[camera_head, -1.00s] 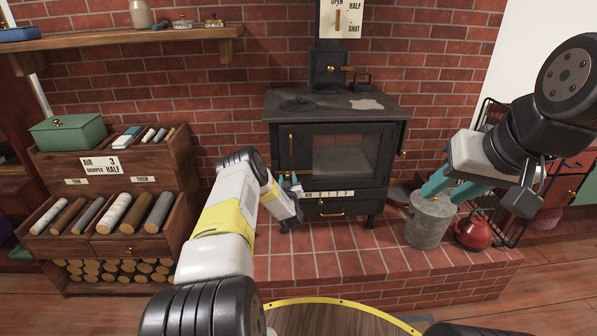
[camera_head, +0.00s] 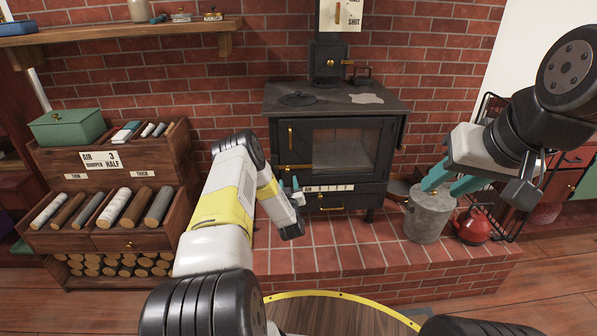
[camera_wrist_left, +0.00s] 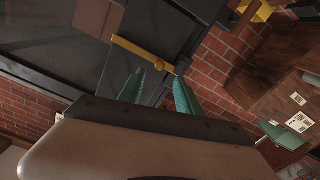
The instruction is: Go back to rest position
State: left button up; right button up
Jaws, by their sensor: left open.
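My left gripper (camera_head: 291,187) is in front of the black stove (camera_head: 292,108), near its lower front. In the left wrist view, its two teal fingers (camera_wrist_left: 160,92) stand apart with nothing between them, and a brass handle bar (camera_wrist_left: 142,52) shows just beyond them. My right gripper (camera_head: 442,182) is at the top of a grey metal bucket (camera_head: 429,222) on the hearth. Its teal fingers are apart, but their tips meet the bucket's rim and I cannot tell whether they press on anything.
The brick hearth (camera_head: 330,258) carries the bucket and a red kettle (camera_head: 473,228). A wooden rack (camera_head: 128,240) with logs and a green box (camera_head: 66,127) stands at left. A wall shelf (camera_head: 120,39) is above it. A round, yellow-rimmed top (camera_head: 330,315) is at the bottom.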

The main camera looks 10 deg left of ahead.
pick_arm(q)
jog(key=w+d+r+m+h, duration=0.2)
jog(key=w+r+h, duration=0.15)
jog(key=r, duration=0.65)
jog(key=s+d+r+m+g+h, duration=0.1)
jog(key=s+d+r, duration=0.15)
jog(key=r, duration=0.45)
jog(key=s+d+r+m+g+h, duration=0.1)
jog(key=s+r+g, duration=0.15)
jog(key=r, duration=0.45)
jog(key=s+d+r+m+g+h, duration=0.1)
jog(key=s+d+r, duration=0.15)
jog(key=r, duration=0.55)
jog(key=s+d+r+m+g, duration=0.15)
jog(key=s+r, duration=0.45)
jog(key=s, duration=0.6)
jog(key=s+r+g, duration=0.1)
jog(key=s+g, duration=0.4)
jog(key=s, duration=2.6)
jog(key=shift+d+r+h, duration=0.15)
jog(key=shift+d+h, duration=0.1)
jog(key=shift+h, duration=0.1)
jog(key=shift+m, duration=0.25)
